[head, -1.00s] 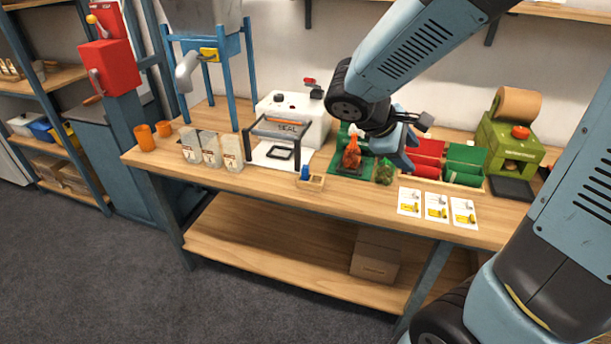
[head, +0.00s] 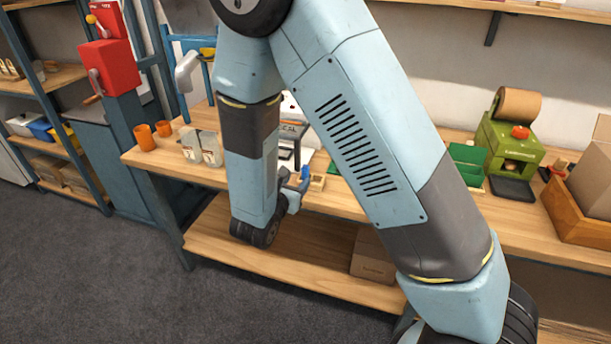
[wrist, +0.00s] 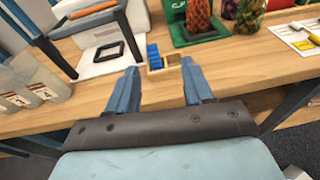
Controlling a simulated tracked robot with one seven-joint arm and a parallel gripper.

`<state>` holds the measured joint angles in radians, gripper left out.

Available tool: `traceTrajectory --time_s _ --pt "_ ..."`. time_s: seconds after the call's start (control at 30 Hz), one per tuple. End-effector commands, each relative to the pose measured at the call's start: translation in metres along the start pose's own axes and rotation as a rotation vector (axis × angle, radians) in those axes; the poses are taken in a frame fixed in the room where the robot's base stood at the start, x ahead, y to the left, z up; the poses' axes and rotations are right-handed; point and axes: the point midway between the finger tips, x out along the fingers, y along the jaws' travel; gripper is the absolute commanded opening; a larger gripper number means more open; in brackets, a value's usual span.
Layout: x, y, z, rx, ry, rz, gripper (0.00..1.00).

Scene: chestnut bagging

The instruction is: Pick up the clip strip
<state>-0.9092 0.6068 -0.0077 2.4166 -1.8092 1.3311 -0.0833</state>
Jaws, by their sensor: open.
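The clip strip looks to be the small ribbed blue piece (wrist: 153,56) standing upright at the left end of a small wooden tray (wrist: 172,60) on the bench. In the wrist view my gripper (wrist: 160,68) is open and empty, its two blue fingers pointing toward the tray, one on each side of it. The blue piece lies between the finger lines, nearer the left finger, and no contact shows. In the head view my gripper (head: 293,190) is small, beside the wooden tray (head: 317,183) at the bench's front edge, partly merged with my arm.
The sealing machine's dark frame (wrist: 95,25) stands behind left. Bags (wrist: 35,78) stand at left. A red-filled net bag (wrist: 199,18) on a green mat (wrist: 182,38) and a green one (wrist: 249,15) stand behind right. Cards (wrist: 300,38) lie at right.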

Motion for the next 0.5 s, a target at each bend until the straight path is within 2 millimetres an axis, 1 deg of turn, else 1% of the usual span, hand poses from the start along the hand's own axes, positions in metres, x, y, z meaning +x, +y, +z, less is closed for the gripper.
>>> traceTrajectory --time_s 0.03,0.1,0.2,0.27,0.5 --pt "-0.003 0.005 -0.006 -0.020 -0.002 0.023 0.51" --pt "-0.004 0.010 -0.012 -0.037 -0.004 0.044 0.51" --pt "0.001 0.013 -0.014 -0.046 -0.006 0.056 0.51" --pt "0.008 0.013 -0.014 -0.046 -0.007 0.056 0.51" --pt "0.050 0.015 -0.014 -0.045 -0.006 0.053 0.51"
